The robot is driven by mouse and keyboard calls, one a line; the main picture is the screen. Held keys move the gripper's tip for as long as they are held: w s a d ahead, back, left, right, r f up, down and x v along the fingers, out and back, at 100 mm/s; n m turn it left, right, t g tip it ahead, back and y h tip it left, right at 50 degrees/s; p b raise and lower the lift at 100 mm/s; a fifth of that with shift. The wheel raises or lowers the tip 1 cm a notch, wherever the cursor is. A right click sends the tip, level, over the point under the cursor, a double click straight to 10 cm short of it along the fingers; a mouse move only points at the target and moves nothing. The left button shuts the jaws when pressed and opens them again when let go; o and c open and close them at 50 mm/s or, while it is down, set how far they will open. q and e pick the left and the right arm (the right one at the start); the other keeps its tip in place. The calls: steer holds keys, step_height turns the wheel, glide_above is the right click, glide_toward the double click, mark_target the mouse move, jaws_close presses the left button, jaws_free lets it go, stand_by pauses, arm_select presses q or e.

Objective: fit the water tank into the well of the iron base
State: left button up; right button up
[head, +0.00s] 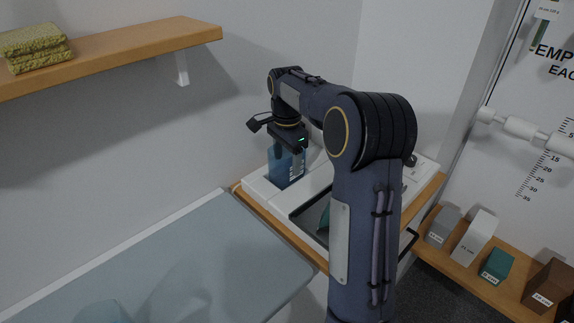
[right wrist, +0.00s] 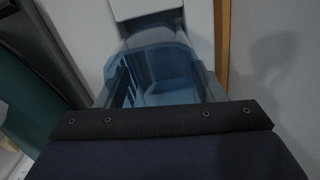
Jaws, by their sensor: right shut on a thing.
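The water tank (head: 284,168) is a translucent blue container in the head view, upright at the left end of the white iron base (head: 256,190). Its lower part is at or inside the well; I cannot tell whether it is fully seated. My right gripper (head: 290,143) is above the tank and shut on it. In the right wrist view the tank (right wrist: 165,72) sits between the two fingers (right wrist: 160,85), with the white base (right wrist: 200,30) around its far end. My left gripper is not in view.
The base stands on a wooden shelf (head: 243,198) against the wall. A grey-blue ironing board (head: 170,262) lies at left. Labelled blocks (head: 474,236) stand on a lower shelf at right. A wooden shelf (head: 130,50) with folded green towels (head: 35,47) hangs upper left.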

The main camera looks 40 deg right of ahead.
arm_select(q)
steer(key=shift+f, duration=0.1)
arm_select(e)
step_height(320, 180, down, 2)
steer(key=shift+f, duration=0.15)
